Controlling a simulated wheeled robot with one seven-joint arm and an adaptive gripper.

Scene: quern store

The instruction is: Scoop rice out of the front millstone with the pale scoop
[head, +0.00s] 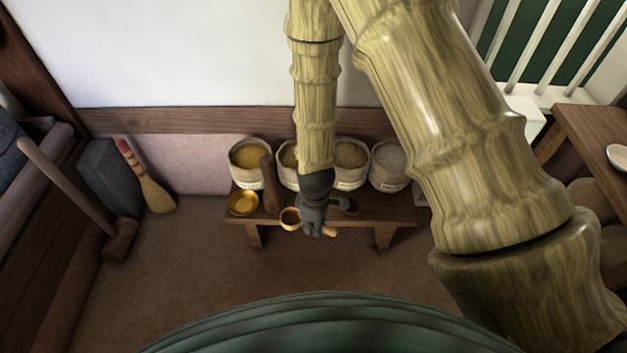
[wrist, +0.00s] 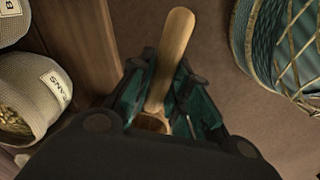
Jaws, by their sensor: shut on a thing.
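The pale wooden scoop (head: 291,218) is in my gripper (head: 312,230), in front of the low bench. In the head view its round bowl sticks out to the left of the dark fingers and its handle end to the right. In the wrist view the pale handle (wrist: 172,55) rises between the two fingers (wrist: 165,95), which are shut on the scoop. Part of its bowl (wrist: 152,122) is hidden by my gripper. I cannot make out a millstone or rice for certain in either view.
The low bench (head: 400,212) bears several grain sacks (head: 389,165), a brass bowl (head: 243,202), a dark upright wooden object (head: 268,184) and a dark scoop (head: 347,205). A broom (head: 152,185) and mallet (head: 120,240) stand left. A table (head: 590,125) is right. The floor before the bench is clear.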

